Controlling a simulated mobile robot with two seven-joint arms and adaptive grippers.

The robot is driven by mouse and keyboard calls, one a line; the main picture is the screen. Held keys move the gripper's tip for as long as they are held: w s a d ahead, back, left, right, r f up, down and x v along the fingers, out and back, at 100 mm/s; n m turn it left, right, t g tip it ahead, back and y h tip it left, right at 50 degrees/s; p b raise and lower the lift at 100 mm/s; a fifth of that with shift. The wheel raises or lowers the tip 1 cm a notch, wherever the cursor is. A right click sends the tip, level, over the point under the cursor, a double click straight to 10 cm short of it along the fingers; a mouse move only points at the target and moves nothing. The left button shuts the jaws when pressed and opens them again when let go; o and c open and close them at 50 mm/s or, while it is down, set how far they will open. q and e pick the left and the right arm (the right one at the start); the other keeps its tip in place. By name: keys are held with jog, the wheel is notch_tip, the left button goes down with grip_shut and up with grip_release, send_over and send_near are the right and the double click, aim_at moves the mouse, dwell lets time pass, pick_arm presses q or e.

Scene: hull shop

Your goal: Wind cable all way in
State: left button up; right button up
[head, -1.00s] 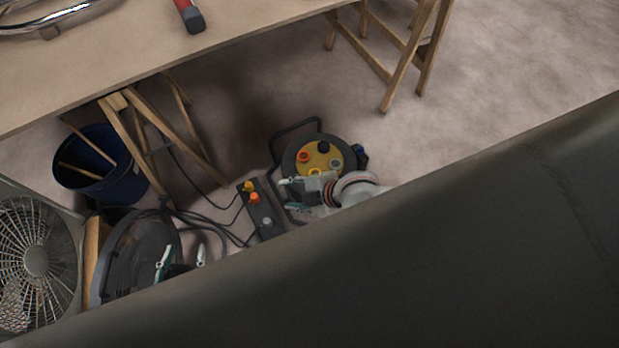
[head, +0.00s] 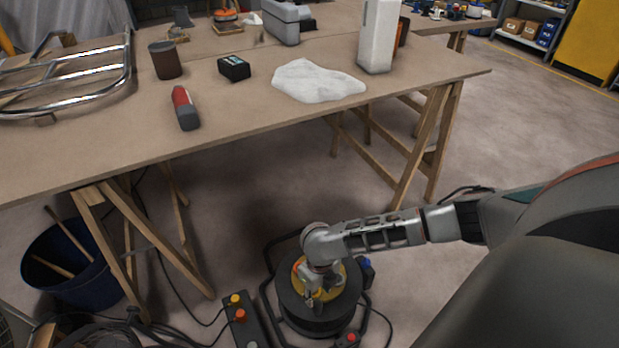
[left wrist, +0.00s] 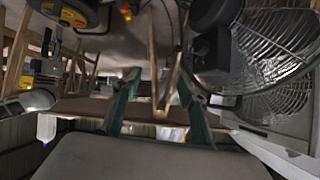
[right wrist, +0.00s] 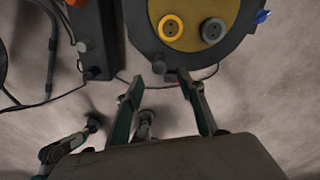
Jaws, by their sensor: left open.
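The cable reel (head: 312,318), a black drum with a yellow socket face and a tube frame, stands on the floor below the table in the head view. My right gripper (head: 314,298) is over its face there. In the right wrist view, the reel (right wrist: 205,55) shows a yellow and a grey socket. My right gripper (right wrist: 160,84) is open and empty, its fingertips near the drum's lower edge, with a small dark knob beyond them. Black cable (right wrist: 65,98) crosses the floor there. My left gripper (left wrist: 160,85) is open and empty in the left wrist view, hidden in the head view.
A black switch box (head: 243,322) with yellow and orange knobs stands left of the reel, with loose cables around it. A blue bucket (head: 68,262) and wooden trestle legs stand left. A fan (left wrist: 255,50) is close to my left gripper. The table (head: 235,115) overhangs behind.

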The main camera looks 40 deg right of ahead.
aim_at(317, 303)
jog(key=f, duration=0.1)
jog(key=f+b, duration=0.1)
jog(key=f, duration=0.2)
jog(key=shift+s, duration=0.3)
notch_tip(317, 303, down, 3)
jog(key=shift+w+a+f+b, duration=0.1)
jog(key=shift+b, duration=0.75)
jog(key=shift+w+f, duration=0.1)
jog(key=shift+f, duration=0.05)
jog(key=shift+w, duration=0.1)
grip_shut()
jog(key=shift+w+a+m, duration=0.35)
jog(key=shift+w+m, duration=0.05)
jog(key=shift+w, duration=0.05)
jog(key=shift+w+a+m+p, duration=0.2)
jog(key=shift+w+m+p, duration=0.1)
jog(key=shift+p, duration=0.05)
jog(key=shift+w+a+m, duration=0.15)
jog(key=shift+w+m, duration=0.05)
jog(key=shift+m, duration=0.1)
pick_arm(q)
jog(key=shift+w+d+r+n+h, duration=0.15)
jog(key=shift+d+r, duration=0.05)
jog(key=shift+d, duration=0.2)
jog(key=shift+w+d+r+n+h, duration=0.1)
jog(key=shift+d+r+n+h, duration=0.05)
jog(key=shift+d, duration=0.25)
pick_arm(e)
jog(key=shift+a, duration=0.1)
